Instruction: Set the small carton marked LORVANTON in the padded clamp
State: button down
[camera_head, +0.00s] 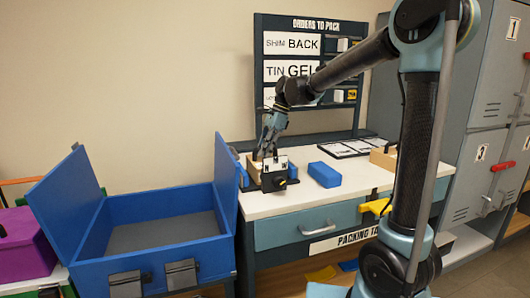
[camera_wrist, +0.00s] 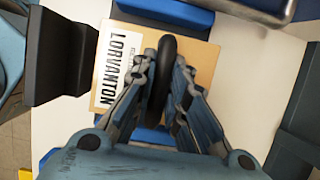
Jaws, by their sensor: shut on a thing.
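The small carton (camera_head: 254,171) is tan; its LORVANTON label (camera_wrist: 116,62) shows in the wrist view. My gripper (camera_head: 268,156) is shut above it, and in the wrist view the fingers (camera_wrist: 168,70) close about a black upright piece over the carton's face that looks like its grip. The padded clamp shows as a blue jaw (camera_head: 292,171) beside the carton and a black part (camera_head: 275,182) in front; the black part also shows in the wrist view (camera_wrist: 60,55). The carton appears between the blue jaws. My fingers hide its middle; I cannot tell whether it touches the base.
An open blue box (camera_head: 160,232) stands left of the table. An orders board (camera_head: 310,25) rises behind. A tan box (camera_head: 383,158) is farther right, near the lockers (camera_head: 490,100).

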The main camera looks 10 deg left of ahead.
jog(key=shift+f, duration=0.1)
jog(key=c, duration=1.6)
grip_release()
jog(key=v, duration=1.2)
jog(key=s+d+f+n+t+h, duration=0.1)
jog(key=s+d+f+n, duration=0.3)
jog(key=d, duration=0.7)
jog(key=s+d+f+n+t, duration=0.2)
jog(key=s+d+f, duration=0.4)
jog(key=d, duration=0.5)
jog(key=s+d+f+n+h, duration=0.1)
jog(key=s+d+f+n, duration=0.1)
jog(key=s+d+f, duration=0.2)
jog(key=s+d+f+n+t+h, duration=0.1)
jog(key=s+d+f+n, duration=0.1)
jog(key=s+d+f, duration=0.3)
jog(key=s+d+f+n+h, duration=0.1)
jog(key=s+d+f+n, duration=0.1)
jog(key=s+d+f, duration=0.2)
jog(key=shift+s+d+f+t, duration=0.15)
jog(key=shift+s+f, duration=0.1)
jog(key=shift+f, duration=0.4)
jog(key=shift+s+d+f+t, duration=0.15)
jog(key=shift+s+f, duration=0.15)
jog(key=shift+f, duration=0.3)
jog(key=shift+s+d+f, duration=0.1)
jog(key=shift+s+f, duration=0.15)
jog(key=shift+f, duration=0.4)
